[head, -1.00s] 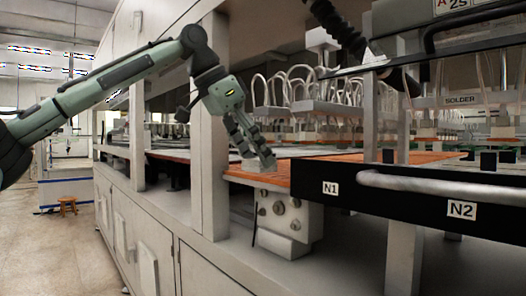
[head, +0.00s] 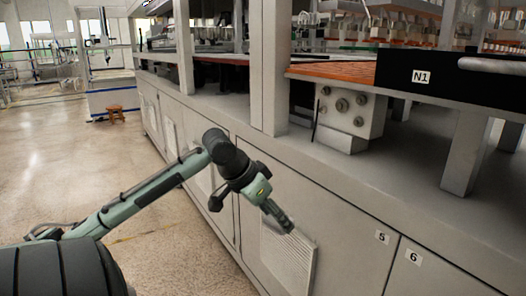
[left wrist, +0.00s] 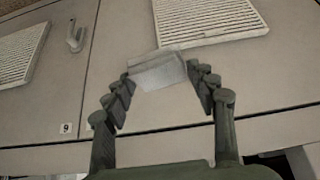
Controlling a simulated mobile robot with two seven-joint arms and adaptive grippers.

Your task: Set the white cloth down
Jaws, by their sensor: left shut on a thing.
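The white cloth (left wrist: 158,72) shows in the left wrist view as a small pale folded block between the fingertips of my left gripper (left wrist: 160,88). The fingers are shut on it from both sides. In the head view my left gripper (head: 284,221) points down and right in front of the cabinet doors, below the machine's ledge. I cannot make out the cloth in the head view. My right gripper is in neither current view.
The grey cabinet (head: 345,215) with vented doors runs along the right, below a grey ledge (head: 420,190). An orange work surface (head: 335,71) lies above. Bare floor (head: 60,160) is open at the left. A small orange stool (head: 116,110) stands farther back.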

